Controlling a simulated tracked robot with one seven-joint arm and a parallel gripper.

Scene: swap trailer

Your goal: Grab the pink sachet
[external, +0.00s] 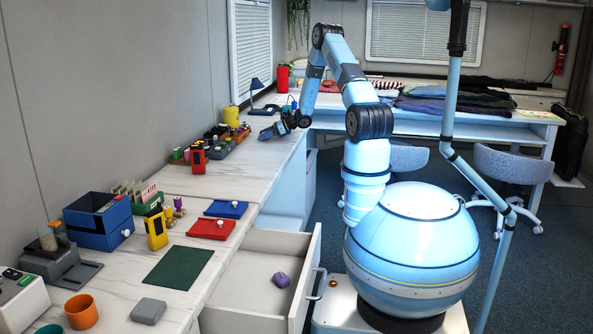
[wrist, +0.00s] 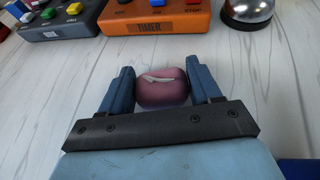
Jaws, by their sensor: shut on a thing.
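The pink sachet (wrist: 163,94) is a small, rounded, dull pink pouch with a pale strip across its top, in the middle of the wrist view. My gripper (wrist: 160,72) has one blue finger on each side of it and is shut on it. In the external view my gripper (external: 268,133) is low over the far part of the long counter. The sachet cannot be made out there. Whether it touches the counter is unclear.
An orange timer box (wrist: 155,18), a grey button box (wrist: 60,22) and a metal bell (wrist: 248,10) stand beyond the gripper. A purple pouch (external: 281,280) lies in the open drawer (external: 250,292). The white counter around my gripper is mostly clear.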

